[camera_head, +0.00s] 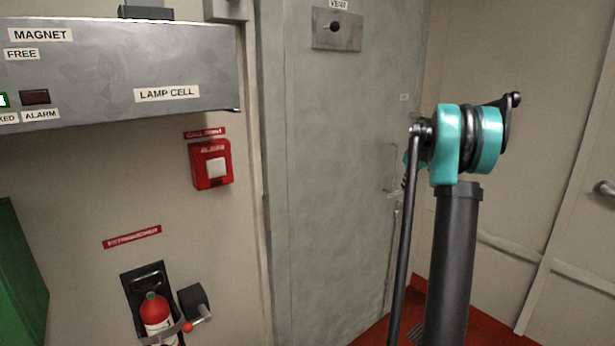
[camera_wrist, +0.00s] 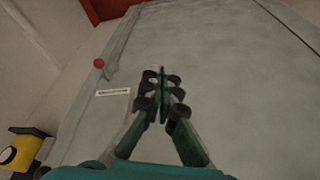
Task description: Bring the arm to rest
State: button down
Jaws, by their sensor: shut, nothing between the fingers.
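My arm (camera_head: 455,230) stands at the right of the head view, with a dark upright link and a teal joint at its top. My gripper (camera_wrist: 162,80) shows in the middle of the wrist view. Its two dark green fingers meet at the tips and hold nothing. A large grey door or panel surface lies behind the fingers in the wrist view, and I cannot tell how far off it is. In the head view the gripper is not clearly seen.
A grey door (camera_head: 325,190) stands behind my arm. A red alarm call point (camera_head: 211,165) and an extinguisher (camera_head: 158,318) are on the wall to its left. A grey lamp-cell box (camera_head: 130,70) juts out at upper left. A yellow-and-black object (camera_wrist: 22,150) shows in the wrist view.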

jog(key=s+a+f+m, duration=0.1)
jog(key=s+a+f, duration=0.5)
jog(key=s, duration=0.9)
jog(key=s+a+f+m, duration=0.1)
jog(key=s+a+f, duration=0.5)
jog(key=s, duration=1)
jog(key=s+a+f+h, duration=0.1)
jog(key=s+a+f, duration=0.5)
jog(key=s, duration=0.9)
jog(key=shift+s+a+f+m+t, duration=0.3)
jog(key=shift+a+f+m, duration=0.1)
jog(key=shift+f, duration=0.35)
jog(key=c, duration=2.2)
grip_release()
jog(key=shift+w, duration=0.1)
